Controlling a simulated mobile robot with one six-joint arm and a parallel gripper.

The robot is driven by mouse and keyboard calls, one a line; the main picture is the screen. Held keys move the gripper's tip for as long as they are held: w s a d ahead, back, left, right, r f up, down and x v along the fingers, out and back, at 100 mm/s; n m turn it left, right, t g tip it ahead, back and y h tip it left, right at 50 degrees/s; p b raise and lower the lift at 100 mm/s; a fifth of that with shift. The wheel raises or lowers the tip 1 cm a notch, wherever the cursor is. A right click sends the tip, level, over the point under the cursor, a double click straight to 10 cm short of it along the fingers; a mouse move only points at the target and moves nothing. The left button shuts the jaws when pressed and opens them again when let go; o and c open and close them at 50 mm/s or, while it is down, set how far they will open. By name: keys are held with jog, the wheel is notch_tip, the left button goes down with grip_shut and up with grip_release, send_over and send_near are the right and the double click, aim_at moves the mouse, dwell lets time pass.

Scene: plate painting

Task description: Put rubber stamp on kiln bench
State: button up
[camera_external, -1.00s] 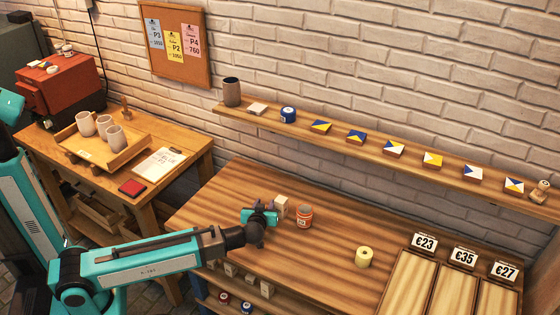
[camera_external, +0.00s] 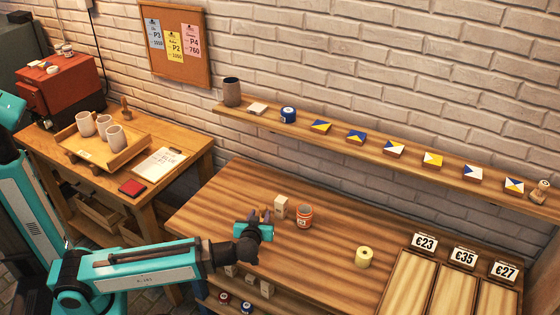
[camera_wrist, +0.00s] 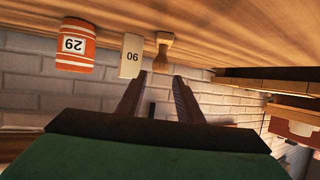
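The rubber stamp (camera_wrist: 163,50), a small wooden piece with a narrow handle and wider base, stands on the work table just beyond my fingertips in the wrist view, which is upside down. The kiln bench (camera_external: 185,131) is the wooden table at left, carrying the red kiln (camera_external: 62,92).
A pale block (camera_external: 281,207) and an orange jar (camera_external: 304,217) stand close beside the stamp. A yellow roll (camera_external: 364,257) is farther right. The kiln bench holds a tray of cups (camera_external: 122,153), a clipboard (camera_external: 160,163) and a red pad (camera_external: 132,188); its right back corner looks clear.

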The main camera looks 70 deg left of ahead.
jog(key=shift+s+d+r, duration=0.15)
jog(key=shift+d, duration=0.15)
dwell(0.4)
jog(key=o, duration=0.4)
jog(key=shift+c, duration=0.2)
